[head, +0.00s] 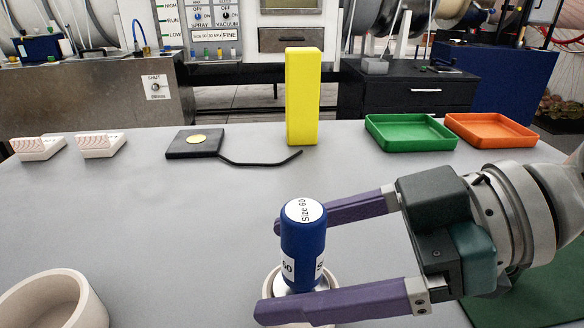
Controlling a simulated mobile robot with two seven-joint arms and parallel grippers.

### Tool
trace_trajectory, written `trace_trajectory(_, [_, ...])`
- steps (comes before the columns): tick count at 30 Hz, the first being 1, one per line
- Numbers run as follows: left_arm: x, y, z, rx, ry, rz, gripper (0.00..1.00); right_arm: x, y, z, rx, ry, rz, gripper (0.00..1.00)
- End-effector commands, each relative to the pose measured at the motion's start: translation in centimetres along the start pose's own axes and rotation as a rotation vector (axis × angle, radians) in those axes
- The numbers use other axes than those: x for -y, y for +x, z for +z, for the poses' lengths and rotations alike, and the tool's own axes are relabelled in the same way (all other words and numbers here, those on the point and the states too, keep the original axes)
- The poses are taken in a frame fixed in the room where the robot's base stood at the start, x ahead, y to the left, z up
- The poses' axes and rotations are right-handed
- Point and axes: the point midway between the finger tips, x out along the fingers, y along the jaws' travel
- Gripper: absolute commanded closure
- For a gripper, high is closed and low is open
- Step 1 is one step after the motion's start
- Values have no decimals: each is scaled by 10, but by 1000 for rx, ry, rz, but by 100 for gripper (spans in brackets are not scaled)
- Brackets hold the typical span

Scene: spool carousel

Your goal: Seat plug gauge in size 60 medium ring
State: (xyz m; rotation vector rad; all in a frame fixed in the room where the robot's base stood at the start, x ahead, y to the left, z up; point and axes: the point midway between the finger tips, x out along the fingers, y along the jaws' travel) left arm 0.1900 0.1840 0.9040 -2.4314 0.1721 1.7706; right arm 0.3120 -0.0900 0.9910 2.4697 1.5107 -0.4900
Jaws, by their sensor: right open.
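The plug gauge (303,245) has a blue handle labelled Size 60 and a pale metal lower end. It stands upright, its lower end at the medium ring (329,271), a small cream ring partly hidden behind the gauge and my finger. How deep the gauge sits in the ring cannot be told. My right gripper (298,262) comes in from the right. Its two purple fingers are open, one on the far side of the blue handle and one on the near side, with a gap visible. My left gripper is not in view.
A larger cream ring (88,306) is at the lower left. A yellow block (303,97) stands at the back. Green (408,145) and orange (492,143) trays are at back right. A dark pad with a cable (194,151) and two white blocks (38,154) are at back left. The middle left table is clear.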

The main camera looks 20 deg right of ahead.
Motion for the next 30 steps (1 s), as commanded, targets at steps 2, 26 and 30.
trace_trajectory(2, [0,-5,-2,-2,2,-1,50,0,-11,-2,5,2,2,12])
trace_trajectory(26, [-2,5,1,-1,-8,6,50,0,-122,-4,0,1,-1,12])
trace_trajectory(30, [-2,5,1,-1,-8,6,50,0,-122,-4,-1,0,-1,12])
